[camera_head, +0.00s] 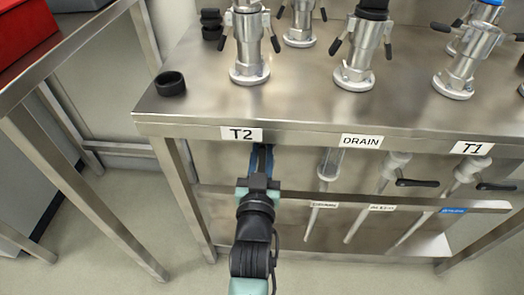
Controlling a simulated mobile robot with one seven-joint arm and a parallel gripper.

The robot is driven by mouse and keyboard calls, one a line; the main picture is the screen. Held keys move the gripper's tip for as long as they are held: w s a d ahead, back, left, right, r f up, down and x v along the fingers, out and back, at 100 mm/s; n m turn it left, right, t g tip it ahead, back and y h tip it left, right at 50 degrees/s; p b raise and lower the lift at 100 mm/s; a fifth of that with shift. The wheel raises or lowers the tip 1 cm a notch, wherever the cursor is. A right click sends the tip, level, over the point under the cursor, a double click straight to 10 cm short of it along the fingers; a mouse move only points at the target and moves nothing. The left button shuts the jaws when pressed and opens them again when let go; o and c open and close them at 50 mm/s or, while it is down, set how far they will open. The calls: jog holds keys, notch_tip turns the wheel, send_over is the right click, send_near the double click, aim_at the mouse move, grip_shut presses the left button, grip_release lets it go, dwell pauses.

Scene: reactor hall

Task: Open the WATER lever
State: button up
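My gripper (262,158) reaches under the front edge of the steel bench, just below the T2 label. Its fingertips are partly hidden by the bench edge and its own body, and I cannot tell whether it is open or shut. Two black levers show on the pipes under the bench: a middle lever (418,183) and a right lever (497,187). Both lie roughly level and are well to the right of my gripper.
The steel bench (200,105) carries several metal valve fittings and a black ring (171,83). T2, DRAIN (361,141) and T1 (472,148) labels mark its front edge. Another table with a red box (22,30) stands left.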

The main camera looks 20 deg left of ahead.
jog(key=o, duration=0.4)
jog(key=shift+d, duration=0.1)
jog(key=shift+s, duration=0.1)
jog(key=p+v, duration=0.4)
jog(key=v, duration=0.8)
jog(key=shift+s+d, duration=0.15)
jog(key=shift+s, duration=0.25)
